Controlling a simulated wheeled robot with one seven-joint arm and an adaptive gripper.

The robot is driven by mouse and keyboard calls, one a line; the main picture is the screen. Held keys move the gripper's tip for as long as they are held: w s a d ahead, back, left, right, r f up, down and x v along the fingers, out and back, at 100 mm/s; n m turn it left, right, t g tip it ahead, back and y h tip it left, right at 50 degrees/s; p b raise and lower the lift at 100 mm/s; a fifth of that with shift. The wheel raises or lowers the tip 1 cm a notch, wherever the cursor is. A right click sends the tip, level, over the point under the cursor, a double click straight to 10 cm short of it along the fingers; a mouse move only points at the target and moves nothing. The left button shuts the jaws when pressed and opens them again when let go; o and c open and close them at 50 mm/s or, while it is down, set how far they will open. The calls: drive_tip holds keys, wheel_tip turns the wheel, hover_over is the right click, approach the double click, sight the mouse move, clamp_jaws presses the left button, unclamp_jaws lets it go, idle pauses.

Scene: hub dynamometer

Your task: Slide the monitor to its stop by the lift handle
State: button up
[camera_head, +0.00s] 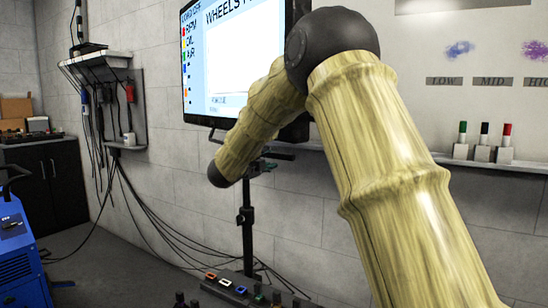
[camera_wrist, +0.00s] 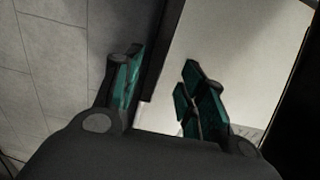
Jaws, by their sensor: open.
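The monitor (camera_head: 235,62) has a lit screen with text and coloured icons down its left side. It is upright on a dark pole (camera_head: 246,222), and my arm covers much of its right side.
A shelf with hanging cables (camera_head: 108,110), a dark cabinet (camera_head: 48,185) and a blue machine (camera_head: 14,245) stand at left. A control box (camera_head: 245,288) is low in front.

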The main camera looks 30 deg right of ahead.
drive_tip(key=v, duration=0.5)
drive_tip(key=shift+s+a, duration=0.15)
drive_tip(key=shift+a, duration=0.2)
drive_tip(key=shift+a+f, duration=0.1)
